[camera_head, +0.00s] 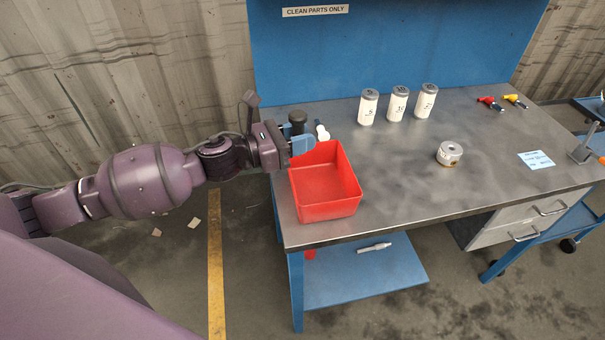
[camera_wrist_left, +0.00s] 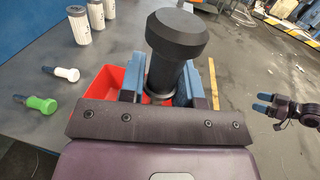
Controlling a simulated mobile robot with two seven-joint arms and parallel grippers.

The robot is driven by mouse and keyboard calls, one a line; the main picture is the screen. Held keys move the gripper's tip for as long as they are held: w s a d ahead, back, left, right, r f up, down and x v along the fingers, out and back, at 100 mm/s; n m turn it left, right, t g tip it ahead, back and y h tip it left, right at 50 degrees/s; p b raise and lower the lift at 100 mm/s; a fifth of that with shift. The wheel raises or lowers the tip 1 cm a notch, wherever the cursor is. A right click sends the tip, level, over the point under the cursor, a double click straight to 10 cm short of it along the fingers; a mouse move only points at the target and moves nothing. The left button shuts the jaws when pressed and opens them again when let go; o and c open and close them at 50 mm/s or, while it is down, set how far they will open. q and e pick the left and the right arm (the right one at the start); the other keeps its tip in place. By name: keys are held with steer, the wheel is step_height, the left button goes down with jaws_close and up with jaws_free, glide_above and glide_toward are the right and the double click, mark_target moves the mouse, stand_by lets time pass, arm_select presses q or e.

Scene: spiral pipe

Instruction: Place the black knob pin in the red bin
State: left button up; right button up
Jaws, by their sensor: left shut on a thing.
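The black knob pin (camera_head: 298,117) is held in my left gripper (camera_head: 303,145). In the left wrist view, the black knob (camera_wrist_left: 177,38) stands up between the two blue fingers (camera_wrist_left: 160,82), which are shut on it. The red bin (camera_head: 342,203) sits at the table's left front corner, open at the top and empty as far as I see. My left gripper is over the bin's back left edge. Part of the red bin (camera_wrist_left: 99,88) shows behind the fingers in the left wrist view. My right gripper (camera_wrist_left: 260,102) is far off at the right there, open and empty.
A white-handled pin (camera_wrist_left: 62,74) and a green-handled pin (camera_wrist_left: 38,103) lie near the bin. Three white canisters (camera_head: 398,104) stand at the back of the grey table (camera_head: 400,200). A round metal part (camera_head: 449,153) sits mid-table. Red and yellow-handled items (camera_head: 503,101) lie back right.

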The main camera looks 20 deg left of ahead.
arm_select(q)
step_height(320, 180, down, 11)
steer(key=shift+b, duration=0.35)
arm_select(e)
steer(key=shift+s+d+f, duration=0.15)
steer(key=shift+d+f, duration=0.1)
steer(key=shift+f, duration=0.2)
arm_select(q)
steer(key=shift+f+b, duration=0.35)
arm_select(e)
steer(key=shift+w+a, duration=0.1)
steer(key=shift+w, duration=0.25)
arm_select(q)
steer(key=shift+f, duration=0.1)
arm_select(e)
steer(key=shift+w+f, duration=0.1)
